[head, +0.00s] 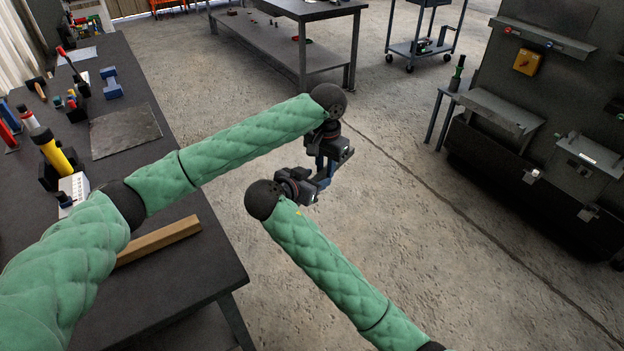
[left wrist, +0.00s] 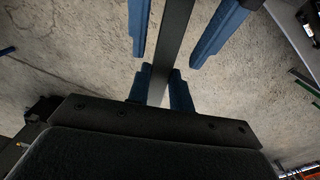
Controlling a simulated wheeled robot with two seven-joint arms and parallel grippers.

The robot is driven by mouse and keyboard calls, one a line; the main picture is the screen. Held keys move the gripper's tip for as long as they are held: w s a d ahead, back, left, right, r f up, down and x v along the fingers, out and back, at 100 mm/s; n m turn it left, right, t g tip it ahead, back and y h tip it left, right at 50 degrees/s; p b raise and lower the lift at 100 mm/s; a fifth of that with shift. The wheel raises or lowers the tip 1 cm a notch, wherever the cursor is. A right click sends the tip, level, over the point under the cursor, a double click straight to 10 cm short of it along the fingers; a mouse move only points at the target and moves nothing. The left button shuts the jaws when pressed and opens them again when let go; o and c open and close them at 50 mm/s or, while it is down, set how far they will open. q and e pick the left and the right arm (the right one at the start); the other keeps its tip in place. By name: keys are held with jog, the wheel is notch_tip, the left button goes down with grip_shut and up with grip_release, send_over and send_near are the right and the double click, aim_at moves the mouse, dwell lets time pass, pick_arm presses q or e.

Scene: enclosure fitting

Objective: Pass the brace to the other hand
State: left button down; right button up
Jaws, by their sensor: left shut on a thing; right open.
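The brace (left wrist: 172,45) is a dark grey straight bar in the left wrist view, running from the top edge down between blue fingers. My left gripper (left wrist: 160,88) is shut on its lower part. My right gripper (left wrist: 182,30) is open, with one blue finger on each side of the brace's upper part and gaps showing between. In the head view my left gripper (head: 325,164) and my right gripper (head: 318,182) are close together above the open floor. There the brace is largely hidden by the grippers and hard to make out.
A dark workbench (head: 190,290) on the left carries a wooden bar (head: 160,240), a metal plate (head: 125,130), a yellow-black cylinder (head: 50,150) and a blue part (head: 111,84). Another table (head: 300,8) and a cart (head: 425,48) stand behind. A grey cabinet (head: 560,90) stands right. The floor is clear between.

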jog(key=shift+c, duration=0.5)
grip_shut()
pick_arm(q)
jog(key=c, duration=1.2)
grip_release()
jog(key=shift+o, duration=0.2)
jog(key=shift+r, duration=0.1)
